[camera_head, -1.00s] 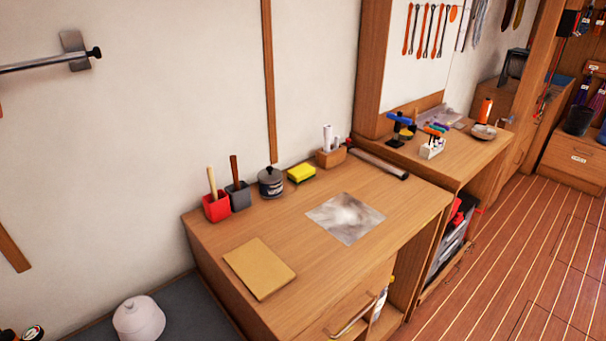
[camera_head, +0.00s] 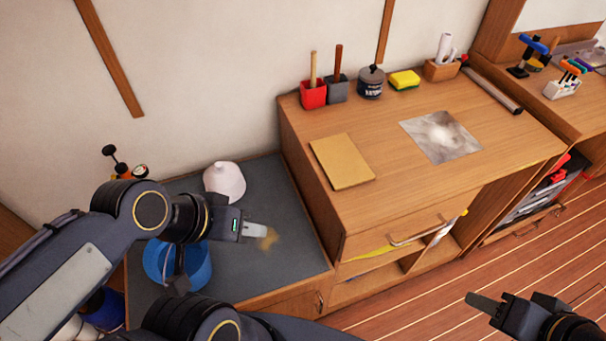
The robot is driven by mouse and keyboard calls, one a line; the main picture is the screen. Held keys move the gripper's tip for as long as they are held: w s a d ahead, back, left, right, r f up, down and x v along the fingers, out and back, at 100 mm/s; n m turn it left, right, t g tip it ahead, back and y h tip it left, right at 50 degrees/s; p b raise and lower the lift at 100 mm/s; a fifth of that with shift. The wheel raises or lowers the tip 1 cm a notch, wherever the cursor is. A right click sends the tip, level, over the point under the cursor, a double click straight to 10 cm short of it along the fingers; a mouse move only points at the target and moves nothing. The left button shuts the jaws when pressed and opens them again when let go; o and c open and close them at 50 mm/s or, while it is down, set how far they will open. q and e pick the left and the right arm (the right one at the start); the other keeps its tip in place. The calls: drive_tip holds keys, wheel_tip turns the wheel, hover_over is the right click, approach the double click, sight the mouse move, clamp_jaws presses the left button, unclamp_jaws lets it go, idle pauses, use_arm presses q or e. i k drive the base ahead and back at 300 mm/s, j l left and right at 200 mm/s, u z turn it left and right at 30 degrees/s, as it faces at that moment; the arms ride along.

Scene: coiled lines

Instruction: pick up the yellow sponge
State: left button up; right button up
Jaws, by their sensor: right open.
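The yellow sponge (camera_head: 405,80) with a dark underside lies flat at the back of the wooden desk (camera_head: 400,190), between a dark lidded pot (camera_head: 371,82) and a wooden holder with white rolls (camera_head: 442,68). My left gripper (camera_head: 257,231) is over the low dark bench, left of the desk and well away from the sponge. Only one pale finger shows clearly, so its opening is unclear. My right gripper (camera_head: 482,302) is open at the lower right, over the floor in front of the desk. It is far from the sponge.
A red cup (camera_head: 313,95) and a grey cup (camera_head: 338,90) with handles stand left of the pot. A tan board (camera_head: 342,162) and a grey sheet (camera_head: 441,136) lie on the desktop. A blue bucket (camera_head: 196,270) and a white cone-shaped object (camera_head: 224,181) are on the bench.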

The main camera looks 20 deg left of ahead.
sight(405, 81)
drive_tip(key=l+u, duration=0.15)
drive_tip(key=l, duration=1.45)
drive_tip(key=i+l+u, duration=0.1)
drive_tip(key=i+l, duration=0.75)
drive_tip(key=l, duration=0.15)
drive_tip(key=i+l+u, duration=0.15)
drive_tip(key=i+l, duration=0.45)
drive_tip(key=i, duration=0.05)
